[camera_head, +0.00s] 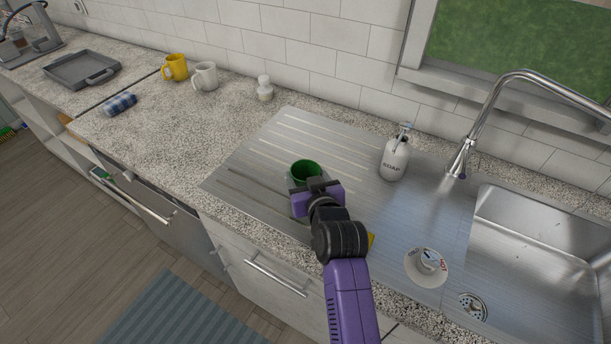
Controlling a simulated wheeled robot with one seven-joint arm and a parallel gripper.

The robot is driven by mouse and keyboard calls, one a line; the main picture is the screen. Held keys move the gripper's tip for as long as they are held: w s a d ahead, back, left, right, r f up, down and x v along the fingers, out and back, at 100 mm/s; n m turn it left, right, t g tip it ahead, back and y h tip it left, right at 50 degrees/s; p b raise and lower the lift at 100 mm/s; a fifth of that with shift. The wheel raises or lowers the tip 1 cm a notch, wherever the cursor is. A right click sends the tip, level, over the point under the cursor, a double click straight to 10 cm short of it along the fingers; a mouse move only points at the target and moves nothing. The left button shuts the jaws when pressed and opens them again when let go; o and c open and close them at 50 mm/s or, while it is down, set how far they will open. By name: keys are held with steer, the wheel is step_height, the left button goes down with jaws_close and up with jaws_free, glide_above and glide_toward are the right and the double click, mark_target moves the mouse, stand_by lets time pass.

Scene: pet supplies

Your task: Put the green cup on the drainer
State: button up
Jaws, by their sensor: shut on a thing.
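The green cup (305,170) shows its rim and inside just beyond my gripper (311,187). My purple and black gripper is shut on the cup's near side, and the gripper and wrist hide most of its lower part. The drainer (262,157) is the grooved metal surface left of the sink. The cup is over the drainer's right part and looks upright. I cannot tell whether its base touches the metal.
A soap bottle (396,158) stands right of the cup. A yellow mug (175,67) and a white mug (205,76) stand at the back left. The drainer's left part is clear.

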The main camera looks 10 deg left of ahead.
steer(key=o, duration=1.4)
steer(key=shift+f, duration=0.1)
steer(key=shift+c, duration=0.2)
steer(key=v, duration=1.2)
steer(key=shift+b, duration=0.35)
